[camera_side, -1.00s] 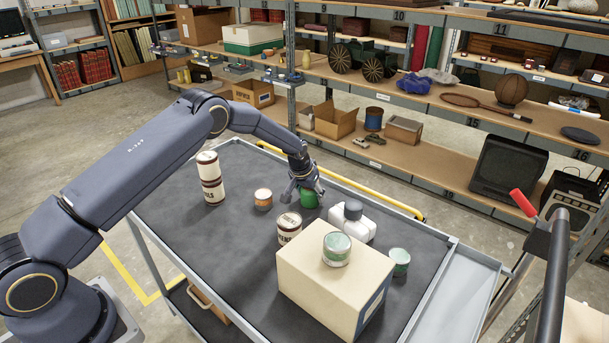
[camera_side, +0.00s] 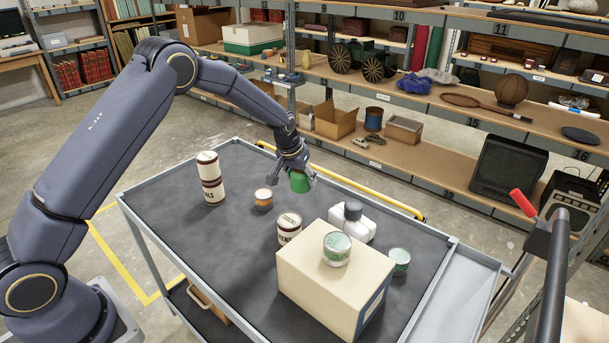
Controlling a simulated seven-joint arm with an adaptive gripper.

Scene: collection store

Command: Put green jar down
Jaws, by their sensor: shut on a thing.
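The green jar (camera_side: 299,181) is between the fingers of my gripper (camera_side: 297,175), near the far edge of the cart top. My gripper points down and is shut on the jar. The fingers partly cover it. I cannot tell whether its base touches the mat or is a little above it. Two more jars with green labels show: one jar (camera_side: 337,247) stands on the cream box (camera_side: 318,289), and another jar (camera_side: 399,262) stands on the mat to the right of the box.
The mat's left part is clear. Loaded shelves (camera_side: 420,100) stand behind the cart.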

